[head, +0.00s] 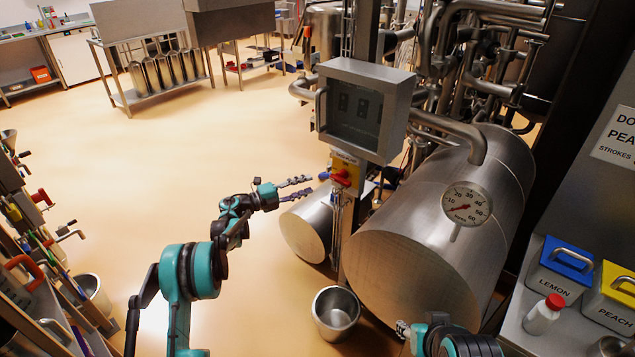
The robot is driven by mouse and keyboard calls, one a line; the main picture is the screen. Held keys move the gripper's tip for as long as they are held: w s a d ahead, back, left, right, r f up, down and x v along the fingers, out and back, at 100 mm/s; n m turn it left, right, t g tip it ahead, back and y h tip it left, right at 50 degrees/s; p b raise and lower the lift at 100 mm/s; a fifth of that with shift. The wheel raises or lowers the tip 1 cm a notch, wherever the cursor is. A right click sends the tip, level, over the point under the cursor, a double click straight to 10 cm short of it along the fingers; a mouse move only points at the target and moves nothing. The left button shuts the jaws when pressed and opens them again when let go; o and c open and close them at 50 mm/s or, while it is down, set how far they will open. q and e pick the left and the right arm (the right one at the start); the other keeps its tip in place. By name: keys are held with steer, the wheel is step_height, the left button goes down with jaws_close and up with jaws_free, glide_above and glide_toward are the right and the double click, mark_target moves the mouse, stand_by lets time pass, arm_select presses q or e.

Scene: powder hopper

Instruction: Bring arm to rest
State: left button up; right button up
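My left arm, teal and black, reaches in from the bottom left. Its gripper (308,185) is in mid-picture, pointing right. Its two grey fingers are apart with nothing between them. The fingertips are a little left of the red knob (341,178) on a yellow panel below the grey control box (362,110); a gap shows between them in the picture. My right arm shows only in part at the bottom right. A small piece of its gripper (403,328) shows before the large steel tank, and its fingers cannot be made out.
The steel tank (405,265) with a dial gauge (466,204) fills the right middle. A steel bucket (336,311) stands on the floor before it. Floor left of centre is open.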

arm_select(q)
steer(key=shift+s+a, duration=0.4)
steer(key=shift+a, duration=0.2)
